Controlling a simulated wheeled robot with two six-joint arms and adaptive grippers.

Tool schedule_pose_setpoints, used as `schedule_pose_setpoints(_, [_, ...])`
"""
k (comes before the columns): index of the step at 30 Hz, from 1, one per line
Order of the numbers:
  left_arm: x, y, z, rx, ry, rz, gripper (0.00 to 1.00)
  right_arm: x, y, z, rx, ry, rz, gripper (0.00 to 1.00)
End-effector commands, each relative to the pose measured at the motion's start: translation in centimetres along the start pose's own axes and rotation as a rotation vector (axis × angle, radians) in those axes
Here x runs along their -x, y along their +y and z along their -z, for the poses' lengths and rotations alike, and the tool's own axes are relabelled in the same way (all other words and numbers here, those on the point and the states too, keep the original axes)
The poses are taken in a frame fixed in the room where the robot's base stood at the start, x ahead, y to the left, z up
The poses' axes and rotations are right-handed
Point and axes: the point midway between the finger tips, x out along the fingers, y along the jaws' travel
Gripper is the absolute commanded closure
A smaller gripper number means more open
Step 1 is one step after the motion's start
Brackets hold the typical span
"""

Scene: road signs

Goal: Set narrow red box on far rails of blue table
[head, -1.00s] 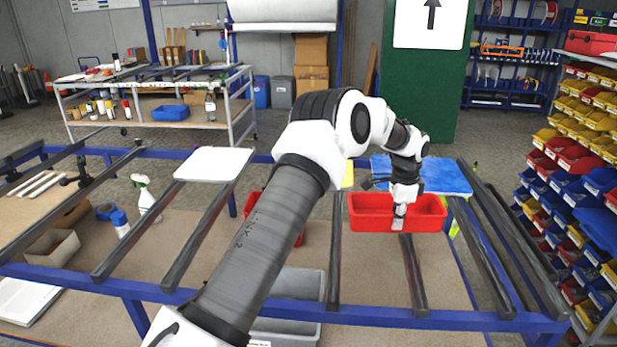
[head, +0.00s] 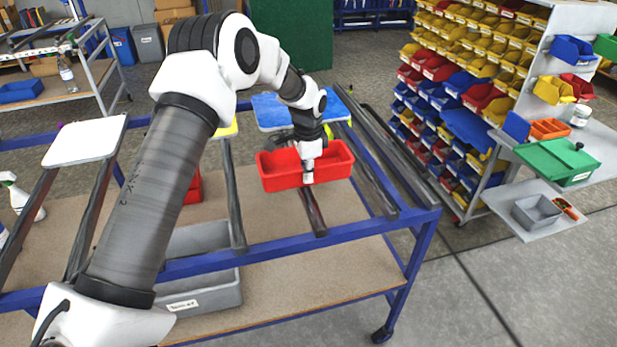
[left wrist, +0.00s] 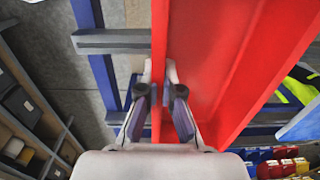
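The narrow red box (head: 278,180) is at the far side of the blue table (head: 330,232), over dark rails (head: 314,215). It looks roughly level; I cannot tell whether it touches the rails. My left gripper (head: 308,175) is at the middle of the box's near wall. In the left wrist view, my left gripper's fingers (left wrist: 160,85) stand close on both sides of the red box's wall (left wrist: 159,35) and appear shut on it. The box's inside (left wrist: 225,60) shows to the right. My right gripper is not in view.
A blue panel (head: 268,110) lies just behind the box. A white panel (head: 85,142) rests on rails at left. A grey bin (head: 205,285) and another red container (head: 192,188) sit lower down, partly hidden by my arm. A bin rack (head: 470,80) stands right.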

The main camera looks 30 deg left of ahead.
Motion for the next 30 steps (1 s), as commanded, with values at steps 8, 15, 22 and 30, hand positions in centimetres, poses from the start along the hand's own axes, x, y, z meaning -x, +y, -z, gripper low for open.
schedule_pose_setpoints(8, [-3.0, 0.6, 0.4, 0.002, -0.001, -0.002, 1.00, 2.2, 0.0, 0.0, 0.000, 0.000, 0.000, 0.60])
schedule_pose_setpoints(15, [-3.7, 0.5, 0.5, 0.002, 0.002, 0.001, 1.00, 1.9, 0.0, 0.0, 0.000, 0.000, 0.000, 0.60])
schedule_pose_setpoints(22, [-4.0, 0.5, 0.5, 0.002, 0.001, 0.000, 0.69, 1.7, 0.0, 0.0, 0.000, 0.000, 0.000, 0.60])
schedule_pose_setpoints(30, [-3.9, 0.5, 0.5, 0.002, 0.001, 0.000, 0.69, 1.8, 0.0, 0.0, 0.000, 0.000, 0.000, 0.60])
